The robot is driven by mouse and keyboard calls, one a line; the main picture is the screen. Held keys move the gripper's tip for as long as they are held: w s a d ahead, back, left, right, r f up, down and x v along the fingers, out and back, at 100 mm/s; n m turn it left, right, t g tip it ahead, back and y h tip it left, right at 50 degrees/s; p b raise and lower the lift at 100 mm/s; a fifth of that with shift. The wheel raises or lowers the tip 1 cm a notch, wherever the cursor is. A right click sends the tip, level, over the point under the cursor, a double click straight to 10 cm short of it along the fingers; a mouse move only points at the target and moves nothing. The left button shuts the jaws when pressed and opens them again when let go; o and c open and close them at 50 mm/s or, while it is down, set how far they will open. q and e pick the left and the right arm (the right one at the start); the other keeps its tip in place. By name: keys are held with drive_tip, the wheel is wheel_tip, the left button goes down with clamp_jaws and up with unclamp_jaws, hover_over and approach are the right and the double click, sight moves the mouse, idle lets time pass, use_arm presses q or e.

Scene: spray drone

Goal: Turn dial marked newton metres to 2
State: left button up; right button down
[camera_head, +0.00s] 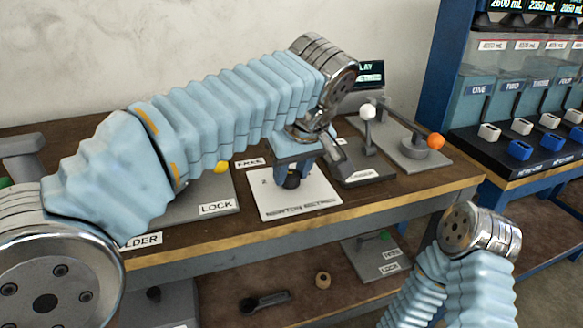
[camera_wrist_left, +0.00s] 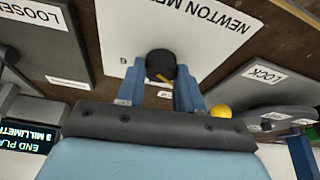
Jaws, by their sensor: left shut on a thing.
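The dial is a small black knob (camera_head: 291,182) on a white plate (camera_head: 318,197) marked NEWTON METRES, on the workbench. In the left wrist view the knob (camera_wrist_left: 161,64) shows a yellow pointer mark at its lower side, toward the gripper. A small "2" is printed on the plate's left part in the head view. My left gripper (camera_head: 294,176) reaches down over the plate, shut on the knob. Its blue fingers (camera_wrist_left: 161,88) sit on both sides of the knob in the wrist view. My right gripper is out of view; only part of the right arm shows.
A LOCK plate (camera_head: 216,208) with a yellow knob (camera_head: 222,167) lies left of the dial plate. Right of it are levers with a white ball (camera_head: 367,111) and an orange ball (camera_head: 436,141). A small display (camera_head: 369,75) stands behind. A blue dispenser rack (camera_head: 490,90) is at right.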

use_arm(q)
drive_tip(key=o, duration=1)
drive_tip(key=shift+o, duration=0.2)
drive_tip(key=v, duration=1.4)
drive_tip(key=shift+d+f, duration=0.1)
